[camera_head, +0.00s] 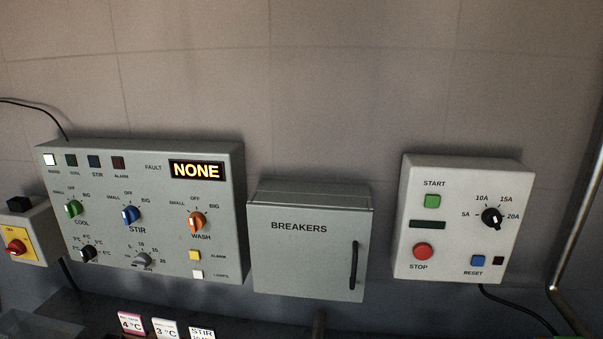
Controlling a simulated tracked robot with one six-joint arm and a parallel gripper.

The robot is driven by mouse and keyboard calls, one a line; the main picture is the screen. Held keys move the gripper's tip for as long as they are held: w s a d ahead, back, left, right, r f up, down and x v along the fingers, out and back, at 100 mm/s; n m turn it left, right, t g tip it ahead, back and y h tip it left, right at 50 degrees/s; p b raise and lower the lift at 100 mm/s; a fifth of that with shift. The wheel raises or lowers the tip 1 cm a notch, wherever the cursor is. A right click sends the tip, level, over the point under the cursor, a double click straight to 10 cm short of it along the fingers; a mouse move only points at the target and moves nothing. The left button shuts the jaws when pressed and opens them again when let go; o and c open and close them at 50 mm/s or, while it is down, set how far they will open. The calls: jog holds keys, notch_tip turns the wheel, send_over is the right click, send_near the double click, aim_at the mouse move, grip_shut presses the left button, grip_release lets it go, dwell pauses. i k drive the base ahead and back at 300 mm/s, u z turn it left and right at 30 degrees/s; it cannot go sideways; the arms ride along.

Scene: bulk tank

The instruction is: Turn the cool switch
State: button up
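The cool switch (73,209) is a green rotary knob on the left part of the grey control panel (150,160), above the word COOL. Marks SMALL, OFF and BIG stand around it. Its white pointer seems to sit left of straight up, but it is too small to tell which mark it meets. A blue STIR knob (131,214) and an orange WASH knob (197,221) sit to its right. The fault display (197,170) reads NONE. The leftmost of several small indicators (50,159) looks white; the others look dark. My gripper is not in view.
A yellow box with a red knob (16,247) is left of the panel. A closed BREAKERS box (308,260) and a START/STOP box (465,185) hang to the right. Small cards (165,328) stand below. A pipe (580,220) runs at far right.

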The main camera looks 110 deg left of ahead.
aim_at(73, 209)
jog(key=u, duration=5.4)
